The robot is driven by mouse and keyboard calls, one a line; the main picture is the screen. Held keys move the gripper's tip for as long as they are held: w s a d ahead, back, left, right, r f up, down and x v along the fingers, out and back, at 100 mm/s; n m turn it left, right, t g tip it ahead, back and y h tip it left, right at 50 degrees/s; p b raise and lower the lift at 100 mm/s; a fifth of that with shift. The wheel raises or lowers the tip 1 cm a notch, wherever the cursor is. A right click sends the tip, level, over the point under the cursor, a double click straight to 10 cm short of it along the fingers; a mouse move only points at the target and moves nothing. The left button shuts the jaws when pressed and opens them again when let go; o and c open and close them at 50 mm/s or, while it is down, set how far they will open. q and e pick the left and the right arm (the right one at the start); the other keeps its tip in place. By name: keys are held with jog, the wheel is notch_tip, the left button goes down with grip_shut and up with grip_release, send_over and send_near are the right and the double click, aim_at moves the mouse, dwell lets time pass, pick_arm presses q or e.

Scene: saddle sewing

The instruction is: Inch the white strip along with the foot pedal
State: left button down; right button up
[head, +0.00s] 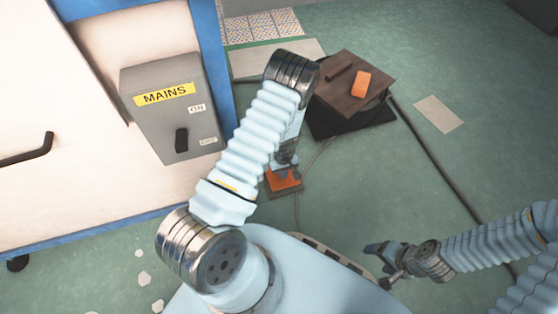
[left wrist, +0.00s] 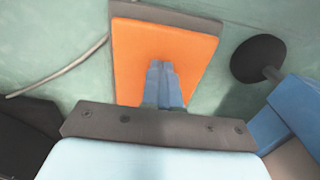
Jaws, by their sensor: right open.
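The foot pedal (head: 284,181) has an orange plate and lies on the green floor. In the left wrist view its orange plate (left wrist: 195,50) sits on a grey base. My left gripper (head: 285,158) reaches down to the pedal, partly hidden behind my own arm. In the left wrist view its fingers (left wrist: 163,68) are together and empty over the orange plate. I cannot tell whether the tips touch it. My right gripper (head: 379,262) is open and empty at the lower right, away from the pedal. I cannot pick out the white strip in either view.
A grey MAINS switch box (head: 173,112) stands at the left. A wooden-topped stand (head: 350,95) carries an orange block (head: 360,84). A dark cable (head: 432,155) crosses the floor at the right. A thin cord (left wrist: 62,72) runs beside the pedal.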

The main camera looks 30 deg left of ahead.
pick_arm(q)
notch_tip(320, 180, up, 6)
jog(key=p, duration=0.4)
jog(key=shift+r+p, duration=0.1)
jog(key=shift+p, duration=0.3)
jog(key=shift+r, duration=0.2)
notch_tip(320, 180, up, 7)
jog(key=p, duration=0.1)
jog(key=shift+s+d, duration=0.1)
